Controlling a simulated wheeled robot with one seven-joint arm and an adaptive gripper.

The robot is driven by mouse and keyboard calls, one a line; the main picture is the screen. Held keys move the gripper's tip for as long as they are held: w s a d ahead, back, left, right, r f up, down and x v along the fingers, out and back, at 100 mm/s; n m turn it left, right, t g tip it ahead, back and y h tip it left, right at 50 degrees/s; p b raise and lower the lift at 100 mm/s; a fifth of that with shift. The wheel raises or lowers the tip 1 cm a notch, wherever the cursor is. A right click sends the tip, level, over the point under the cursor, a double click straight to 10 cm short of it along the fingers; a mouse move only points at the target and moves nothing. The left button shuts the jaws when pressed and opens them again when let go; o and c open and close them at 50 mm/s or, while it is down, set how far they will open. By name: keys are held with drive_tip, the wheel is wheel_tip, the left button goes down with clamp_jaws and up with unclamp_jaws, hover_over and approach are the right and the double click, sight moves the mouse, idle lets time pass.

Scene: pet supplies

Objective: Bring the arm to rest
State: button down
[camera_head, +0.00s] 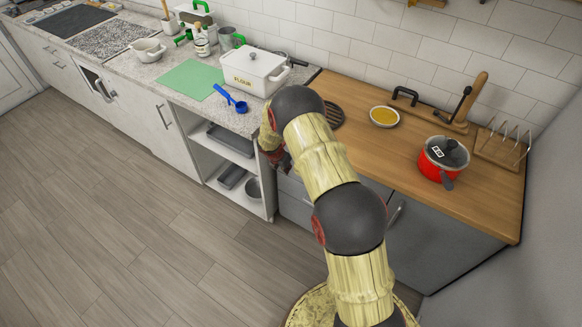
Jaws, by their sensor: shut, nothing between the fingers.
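My arm (327,170) rises from the bottom right of the head view and bends over at its top joint. My gripper (281,164) hangs from the far end, in front of the counter's front edge, close to the open shelf unit. It is small and partly turned away in this view. It is shut and holds nothing. I cannot tell how far it is from the cabinet front.
A red pot (431,160) and a yellow-filled bowl (384,121) stand on the wooden counter (400,150). The floor (120,200) at left is clear.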

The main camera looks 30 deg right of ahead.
drive_tip(key=w+p+v, duration=0.1)
drive_tip(key=v, duration=0.7)
drive_tip(key=shift+s+r, duration=0.2)
